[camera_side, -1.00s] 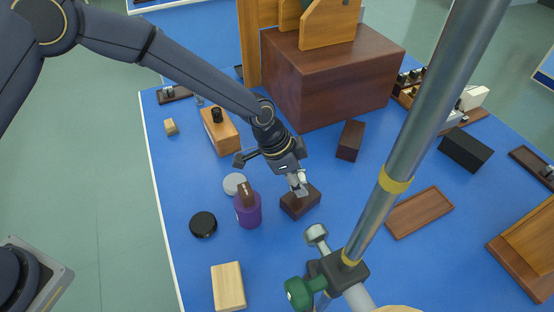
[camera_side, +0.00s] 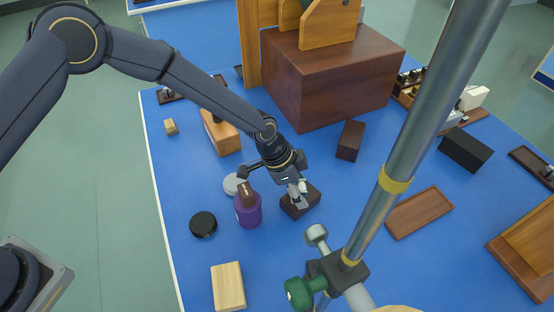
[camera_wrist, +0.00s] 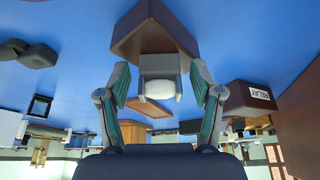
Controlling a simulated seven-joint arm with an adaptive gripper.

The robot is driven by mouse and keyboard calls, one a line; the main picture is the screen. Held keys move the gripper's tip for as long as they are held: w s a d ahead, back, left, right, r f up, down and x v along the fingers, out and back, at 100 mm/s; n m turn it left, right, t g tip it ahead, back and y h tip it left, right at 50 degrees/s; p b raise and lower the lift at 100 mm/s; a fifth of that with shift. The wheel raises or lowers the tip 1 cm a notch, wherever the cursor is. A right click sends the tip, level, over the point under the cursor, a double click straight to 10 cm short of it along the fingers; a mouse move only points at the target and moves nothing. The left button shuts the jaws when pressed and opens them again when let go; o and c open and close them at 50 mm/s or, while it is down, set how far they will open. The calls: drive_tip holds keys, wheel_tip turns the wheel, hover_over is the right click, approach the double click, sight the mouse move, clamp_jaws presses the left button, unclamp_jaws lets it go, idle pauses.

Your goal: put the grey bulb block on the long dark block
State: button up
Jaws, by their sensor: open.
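The grey bulb block, a small grey piece with a white rounded bulb, is between my fingers in the wrist view (camera_wrist: 160,78). It also shows small and partly covered at my fingertips in the side view (camera_side: 303,187). A dark brown block (camera_side: 303,206) lies on the blue table right at the bulb block; it also shows in the wrist view (camera_wrist: 150,35). The bulb block overlaps its edge there; I cannot tell whether it rests on it. My gripper (camera_wrist: 160,88) is open around the bulb block, with a gap at each side.
A purple cylinder (camera_side: 248,212) with a brown piece on top stands close left of my gripper. A black disc (camera_side: 203,224), a pale wood block (camera_side: 228,287) and another dark block (camera_side: 350,140) lie around. A metal pole (camera_side: 420,130) rises at the right front.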

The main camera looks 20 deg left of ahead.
drive_tip(key=s+a+r+n+t+y, duration=0.1)
drive_tip(key=s+a+r+n, duration=0.1)
drive_tip(key=a+r, duration=0.7)
drive_tip(key=s+a+r+n+t, duration=0.1)
drive_tip(key=a+r, duration=0.5)
drive_tip(key=r, duration=0.6)
drive_tip(key=s+a+r+n+y, duration=0.25)
drive_tip(key=s+a+r, duration=0.3)
drive_tip(key=a, duration=0.35)
drive_tip(key=s+a+r+n+t, duration=0.2)
drive_tip(key=s+a+r+n, duration=0.1)
drive_tip(key=s+a+n, duration=0.5)
drive_tip(key=s+a, duration=0.3)
drive_tip(key=s, duration=0.3)
drive_tip(key=shift+s+a, duration=0.25)
drive_tip(key=shift+s, duration=0.1)
